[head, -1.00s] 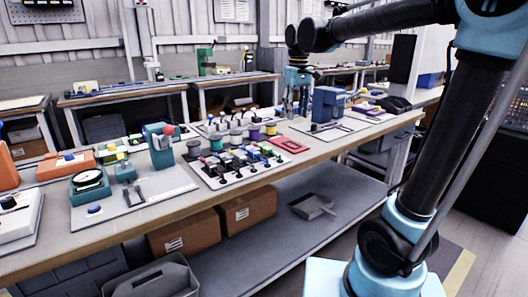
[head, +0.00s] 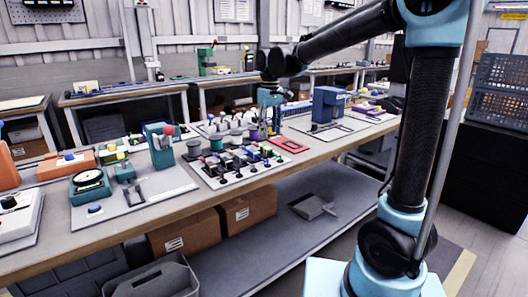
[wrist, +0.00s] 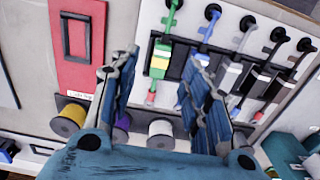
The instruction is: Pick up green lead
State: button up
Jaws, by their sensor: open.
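The green lead (wrist: 160,58) lies in a row on a white panel (wrist: 230,40), with a green body, pale bands and a pinkish-red lower end. In the wrist view it appears in the gap between the fingers of my gripper (wrist: 160,62). The fingers are apart, with no visible hold on it; the height gap is hard to judge. In the head view, my gripper (head: 263,132) is above the right end of the lead panel (head: 235,181), where the leads are small and partly crowded.
A blue lead (wrist: 203,58) and several dark-bodied leads lie to the right of the green one. A red panel (wrist: 72,75) with a black frame is to the left. Wire spools (wrist: 160,134) stand in a row along the panel. A blue machine (head: 328,105) stands further right on the bench.

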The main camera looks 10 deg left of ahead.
aim_at(269, 148)
jog(key=shift+a+f, duration=0.2)
jog(key=shift+f, duration=3.85)
jog(key=shift+c, duration=0.5)
grip_shut()
